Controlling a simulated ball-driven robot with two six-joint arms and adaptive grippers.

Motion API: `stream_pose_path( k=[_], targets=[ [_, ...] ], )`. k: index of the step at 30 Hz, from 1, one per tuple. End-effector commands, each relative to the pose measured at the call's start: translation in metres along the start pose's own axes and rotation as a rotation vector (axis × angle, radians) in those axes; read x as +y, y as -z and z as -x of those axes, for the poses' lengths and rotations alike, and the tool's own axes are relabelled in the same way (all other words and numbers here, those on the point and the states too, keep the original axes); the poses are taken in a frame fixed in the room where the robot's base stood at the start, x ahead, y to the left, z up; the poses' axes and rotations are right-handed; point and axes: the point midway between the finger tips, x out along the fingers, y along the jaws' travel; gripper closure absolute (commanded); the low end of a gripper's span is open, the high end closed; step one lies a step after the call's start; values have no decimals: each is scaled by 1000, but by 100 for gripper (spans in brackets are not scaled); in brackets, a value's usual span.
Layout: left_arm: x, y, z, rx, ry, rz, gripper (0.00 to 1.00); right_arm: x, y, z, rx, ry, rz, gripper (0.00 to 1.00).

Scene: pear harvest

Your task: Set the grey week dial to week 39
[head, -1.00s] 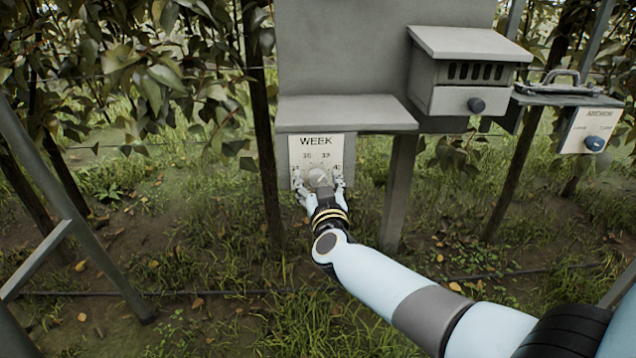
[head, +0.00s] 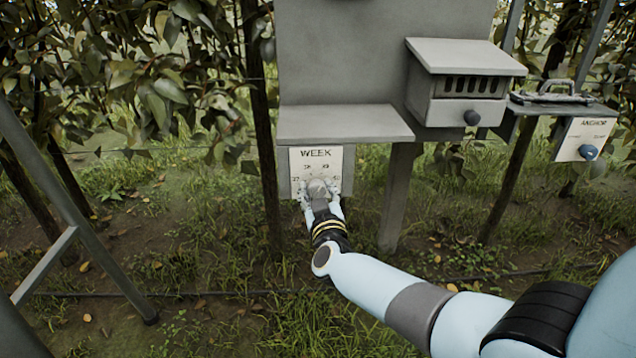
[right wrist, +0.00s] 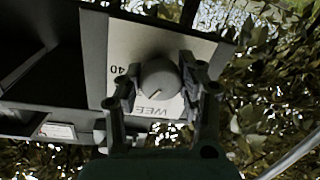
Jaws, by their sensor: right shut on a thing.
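The grey week dial (head: 317,186) sits on a white WEEK plate (head: 306,156) under the grey shelf. My right gripper (head: 319,190) is shut on the dial, one finger on each side. In the right wrist view the plate is upside down, and the dial (right wrist: 160,79) lies between the fingers (right wrist: 159,85). The dial's pointer mark points down-left there, toward the WEEK heading and slightly to the side of the 40. Small numbers stand above the dial in the head view, apparently 38 and 39, too small to read surely. My left gripper is not in view.
Further right is an ANCHOR plate (head: 588,136) with a blue knob (head: 588,152). A grey post (head: 396,200) stands right of the dial, and a metal frame (head: 80,225) stands at the left.

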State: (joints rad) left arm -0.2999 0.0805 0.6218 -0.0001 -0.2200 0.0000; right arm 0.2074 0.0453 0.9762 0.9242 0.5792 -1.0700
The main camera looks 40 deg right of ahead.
Motion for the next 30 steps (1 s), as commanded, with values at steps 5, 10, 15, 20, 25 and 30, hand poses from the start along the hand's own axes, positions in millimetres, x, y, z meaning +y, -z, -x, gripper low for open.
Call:
stream_pose_path(
  k=[5,10,15,20,25,30],
  targets=[
    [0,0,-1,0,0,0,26,0,-1,0,0,0,5,94],
    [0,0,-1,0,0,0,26,0,-1,0,0,0,4,53],
    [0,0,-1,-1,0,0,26,0,-1,0,1,0,4,37],
    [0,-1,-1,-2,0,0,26,0,-1,0,1,0,3,37],
    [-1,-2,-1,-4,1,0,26,-1,-1,9,1,0,2,37],
    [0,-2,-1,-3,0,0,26,-1,-2,42,-1,1,1,37]
  ],
)
